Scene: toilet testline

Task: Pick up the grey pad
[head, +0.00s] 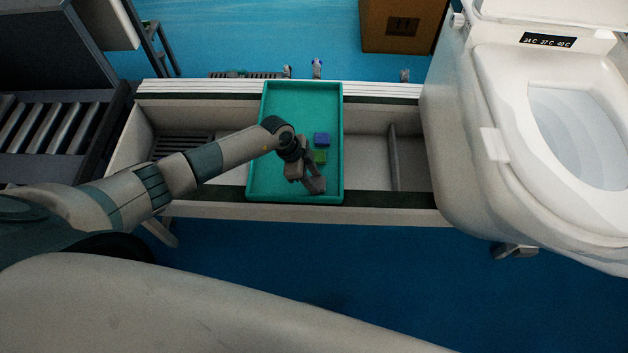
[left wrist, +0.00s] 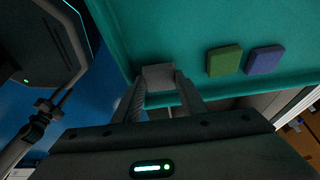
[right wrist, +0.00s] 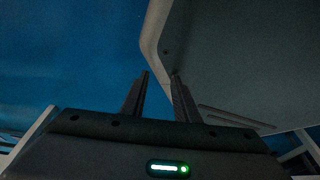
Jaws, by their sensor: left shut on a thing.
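The grey pad (left wrist: 158,76) shows in the left wrist view between the fingertips of my left gripper (left wrist: 160,84), which is shut on it. In the head view my left gripper (head: 314,184) is over the near end of the teal tray (head: 270,180), and the pad is hard to tell apart from the fingers there. I cannot tell whether the pad touches the tray. My right gripper (right wrist: 160,76) shows in the right wrist view with its fingers apart and nothing between them. It is not visible in the head view.
A blue pad (head: 322,138) and a green pad (head: 320,156) lie in the tray beyond my left gripper. The tray lies across the conveyor line frame (head: 220,208). A white toilet (head: 460,150) stands at the right. A cardboard box (head: 400,25) is at the back.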

